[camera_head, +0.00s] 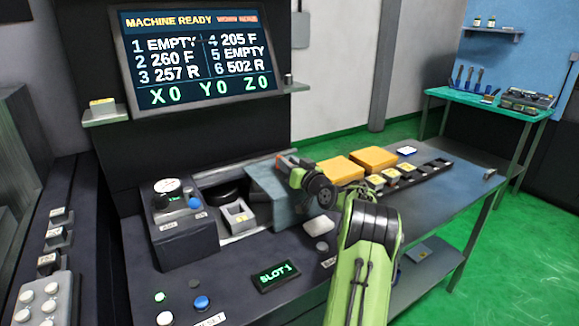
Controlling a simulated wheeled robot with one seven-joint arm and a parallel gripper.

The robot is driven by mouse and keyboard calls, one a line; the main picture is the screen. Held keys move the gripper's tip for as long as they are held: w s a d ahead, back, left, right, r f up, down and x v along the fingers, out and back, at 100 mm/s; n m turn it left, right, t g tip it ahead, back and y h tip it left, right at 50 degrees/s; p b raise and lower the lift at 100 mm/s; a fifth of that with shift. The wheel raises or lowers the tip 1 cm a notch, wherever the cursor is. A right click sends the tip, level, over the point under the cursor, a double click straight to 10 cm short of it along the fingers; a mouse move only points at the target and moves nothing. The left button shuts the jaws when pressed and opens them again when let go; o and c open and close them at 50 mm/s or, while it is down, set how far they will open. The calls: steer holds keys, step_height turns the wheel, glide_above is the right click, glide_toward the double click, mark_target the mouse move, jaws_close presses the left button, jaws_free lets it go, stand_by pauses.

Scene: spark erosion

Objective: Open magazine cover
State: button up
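A blue-grey cover (262,184) sits over the right part of a recessed bay on the dark bench. I take it for the magazine cover. Left of it the bay is uncovered and shows a grey holder block (238,216) and a dark round part. My green arm reaches in from the lower right. My gripper (290,166) is at the cover's upper right side, in front of part of it. The wrist hides the fingers, so I cannot tell whether they touch the cover or are open or shut.
A control box (182,232) with a gauge stands left of the bay. A "SLOT 1" display (275,276) lies in front. Yellow blocks (373,159) and a row of holders (410,173) are on the right of the bench. A screen (200,60) reading "MACHINE READY" is above.

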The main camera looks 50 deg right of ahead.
steer(key=shift+o, duration=0.4)
steer(key=shift+s+f, duration=0.1)
steer(key=shift+f, duration=0.05)
steer(key=b+v, duration=0.1)
steer(key=v, duration=1.4)
steer(key=shift+s, duration=0.25)
steer(key=shift+a, duration=0.15)
